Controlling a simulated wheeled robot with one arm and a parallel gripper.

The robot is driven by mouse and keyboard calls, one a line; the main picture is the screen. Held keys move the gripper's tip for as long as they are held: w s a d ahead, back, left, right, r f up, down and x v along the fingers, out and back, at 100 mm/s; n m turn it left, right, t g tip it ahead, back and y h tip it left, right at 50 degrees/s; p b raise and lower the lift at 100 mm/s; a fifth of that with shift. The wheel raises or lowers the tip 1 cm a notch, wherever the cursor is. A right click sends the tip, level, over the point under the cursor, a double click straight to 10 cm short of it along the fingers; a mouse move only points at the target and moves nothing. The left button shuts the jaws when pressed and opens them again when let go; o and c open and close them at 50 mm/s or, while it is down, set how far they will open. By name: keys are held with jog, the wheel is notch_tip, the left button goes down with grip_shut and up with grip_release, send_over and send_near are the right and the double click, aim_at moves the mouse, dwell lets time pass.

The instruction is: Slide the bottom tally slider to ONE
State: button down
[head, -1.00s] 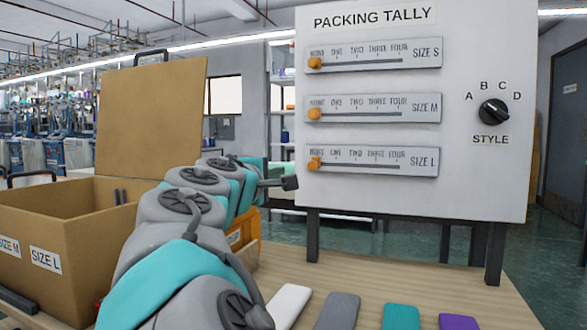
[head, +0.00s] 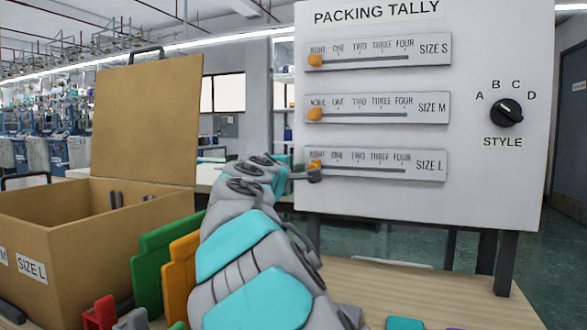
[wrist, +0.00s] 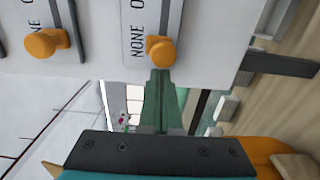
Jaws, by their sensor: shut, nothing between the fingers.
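The packing tally board (head: 250,15) is not where I mark it by its edge; its white face (head: 480,190) carries three sliders with orange knobs. The bottom slider, SIZE L (head: 380,171), has its orange knob (head: 315,165) at NONE, at the left end of its slot. My gripper (head: 312,176) is shut and empty, with its tip at or just beside that knob; I cannot tell whether they touch. In the wrist view the bottom knob (wrist: 160,51) sits right at the tip of my gripper (wrist: 160,78).
The SIZE M knob (head: 314,114) and SIZE S knob (head: 314,61) are at NONE above. A black STYLE dial (head: 507,112) is at the right. An open cardboard box (head: 90,235) stands at the left, with green (head: 165,265) and orange (head: 180,280) pieces beside it.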

aim_at(326, 168)
jog(key=shift+d, duration=0.2)
dwell(0.3)
jog(key=shift+s+d, duration=0.35)
jog(key=shift+d, duration=0.5)
jog(key=shift+s+d, duration=0.3)
jog(key=shift+d, duration=0.5)
jog(key=shift+s+d, duration=0.35)
jog(key=shift+d, duration=0.5)
jog(key=shift+w+a, duration=0.25)
jog(key=shift+a, duration=0.35)
jog(key=v, duration=0.8)
jog(key=shift+s+a, duration=0.1)
